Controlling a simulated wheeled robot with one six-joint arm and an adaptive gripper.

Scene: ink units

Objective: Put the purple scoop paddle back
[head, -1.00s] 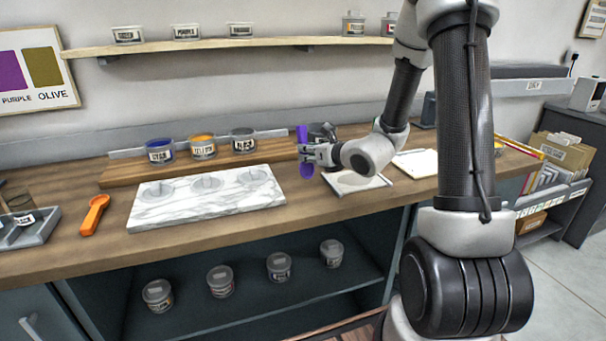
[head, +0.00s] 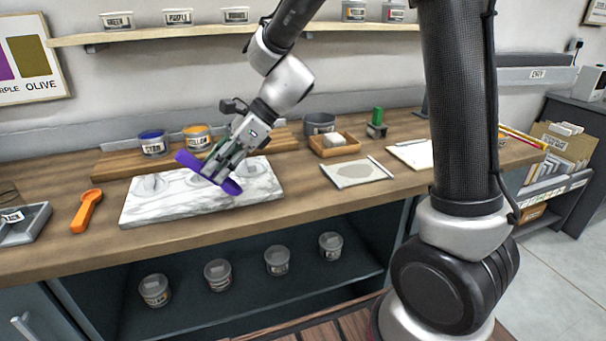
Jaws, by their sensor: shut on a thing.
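The purple scoop paddle (head: 228,186) is held in my gripper (head: 218,172), which is shut on it. It slants from upper left to lower right in front of the white marble slab (head: 150,211), seemingly above it. Whether it touches the slab cannot be told. My gripper and arm hide part of the slab and of the wooden riser behind it. An orange scoop paddle (head: 86,211) lies on the counter left of the slab.
Right of the slab are a small wooden tray (head: 334,151), a grey pot (head: 319,124), a flat plate (head: 357,180) and a green-handled tool (head: 377,122). A grey tray (head: 27,232) sits far left.

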